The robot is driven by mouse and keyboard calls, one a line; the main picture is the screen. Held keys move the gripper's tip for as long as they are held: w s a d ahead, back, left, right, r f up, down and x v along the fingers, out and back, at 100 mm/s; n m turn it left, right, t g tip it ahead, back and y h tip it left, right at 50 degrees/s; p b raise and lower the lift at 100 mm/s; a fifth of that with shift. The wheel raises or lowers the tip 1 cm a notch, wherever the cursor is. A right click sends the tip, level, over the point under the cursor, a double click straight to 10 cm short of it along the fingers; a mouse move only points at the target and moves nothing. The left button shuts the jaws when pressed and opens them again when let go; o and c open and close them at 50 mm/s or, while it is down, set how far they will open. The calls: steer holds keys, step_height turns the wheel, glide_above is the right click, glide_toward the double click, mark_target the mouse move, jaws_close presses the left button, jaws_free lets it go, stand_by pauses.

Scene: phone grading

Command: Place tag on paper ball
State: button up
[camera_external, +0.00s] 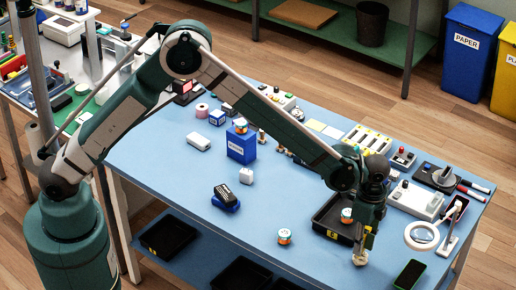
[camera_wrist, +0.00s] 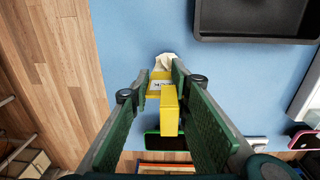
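In the external view my gripper (camera_external: 363,237) points down near the table's front right edge. The yellow tag (camera_external: 357,243) is at its fingertips, just above a crumpled, pale paper ball (camera_external: 360,259). In the wrist view the tag (camera_wrist: 169,110), with a white printed label, lies between the green fingers of my gripper (camera_wrist: 161,80), and its sides meet both fingertips. The paper ball (camera_wrist: 165,61) shows just beyond the tips, partly hidden by tag and fingers. I cannot tell whether the tag touches the ball.
A dark phone (camera_external: 409,274) lies to the right, near a round magnifier (camera_external: 421,236). The blue table (camera_external: 300,262) is clear around that can.

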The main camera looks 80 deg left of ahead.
steer(key=o, duration=0.4)
steer(key=shift+c, duration=0.2)
steer(key=shift+r, duration=0.2)
step_height(320, 180, up, 12)
steer(key=shift+w+a, duration=0.15)
stand_by(0.4)
stand_by(0.5)
